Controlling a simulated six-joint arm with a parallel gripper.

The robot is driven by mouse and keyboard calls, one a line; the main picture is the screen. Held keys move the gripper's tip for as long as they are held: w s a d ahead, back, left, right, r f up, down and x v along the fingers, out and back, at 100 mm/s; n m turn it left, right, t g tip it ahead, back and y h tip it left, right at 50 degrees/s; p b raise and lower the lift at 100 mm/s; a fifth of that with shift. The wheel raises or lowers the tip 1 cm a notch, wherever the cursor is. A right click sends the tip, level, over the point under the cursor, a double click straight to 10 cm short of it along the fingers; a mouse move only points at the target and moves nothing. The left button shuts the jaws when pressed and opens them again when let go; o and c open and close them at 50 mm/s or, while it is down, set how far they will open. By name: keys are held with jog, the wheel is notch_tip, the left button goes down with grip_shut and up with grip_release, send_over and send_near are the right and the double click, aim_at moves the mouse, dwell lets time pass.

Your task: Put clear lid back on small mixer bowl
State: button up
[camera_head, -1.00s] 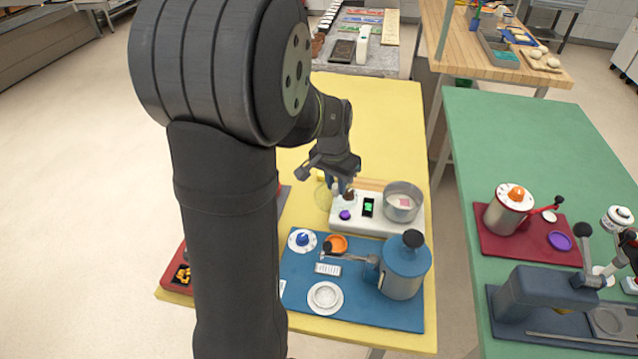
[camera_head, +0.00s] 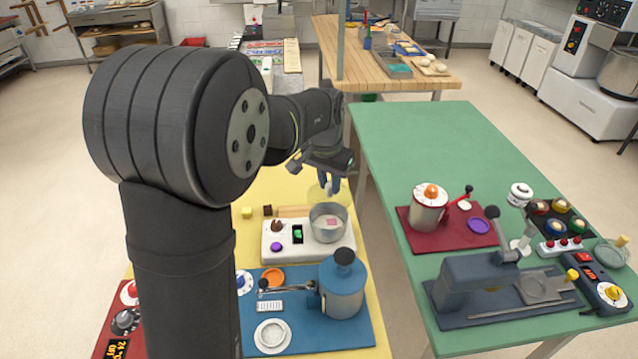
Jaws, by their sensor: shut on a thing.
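The small mixer bowl (camera_head: 328,232) is a steel bowl with a small pink patch inside. My gripper (camera_head: 329,189) points down, shut on the clear lid (camera_head: 314,194), a faint see-through disc. The lid shows just above and behind the bowl's rim in the picture. Its exact height and how far it lines up with the bowl are hard to tell. The bowl's top looks open.
In front is a blue mat with a blue lever machine (camera_head: 343,288), an orange ring (camera_head: 272,277) and a white dish (camera_head: 272,336). The green table (camera_head: 430,135) at right has a clear far half.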

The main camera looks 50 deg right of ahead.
aim_at(328, 193)
jog(key=shift+f, duration=2.7)
jog(key=shift+f, duration=0.2)
jog(key=o, duration=1.5)
jog(key=shift+c, duration=0.2)
jog(key=shift+r, duration=0.15)
jog(key=shift+r, duration=3.4)
grip_shut()
